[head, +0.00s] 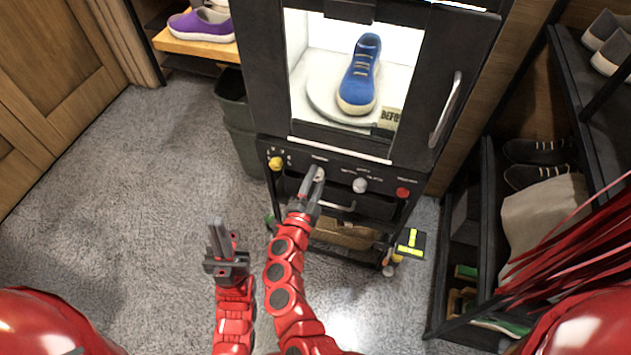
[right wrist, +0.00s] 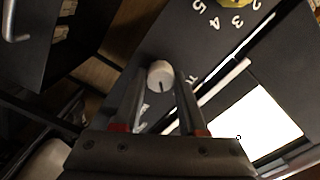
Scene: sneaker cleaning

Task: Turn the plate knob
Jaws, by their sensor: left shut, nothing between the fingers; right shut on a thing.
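My right gripper (head: 315,172) is at the black control panel (head: 333,171) in the head view. In the right wrist view, its two fingers are shut on a small white knob (right wrist: 160,76) with a dark mark on its face. In the head view the fingertips mostly cover this knob. A blue sneaker (head: 361,75) stands on a round white plate (head: 322,92) inside the lit cabinet above the panel. My left gripper (head: 217,223) is shut and empty, pointing up over the floor, to the left of my right arm.
A yellow knob (head: 276,163) with numbers sits left on the panel. A pale grey knob (head: 360,185) and a red knob (head: 403,192) sit to the right. A drawer handle (head: 338,207) is below. A dark bin (head: 238,125) stands left; carpet (head: 130,190) there is clear.

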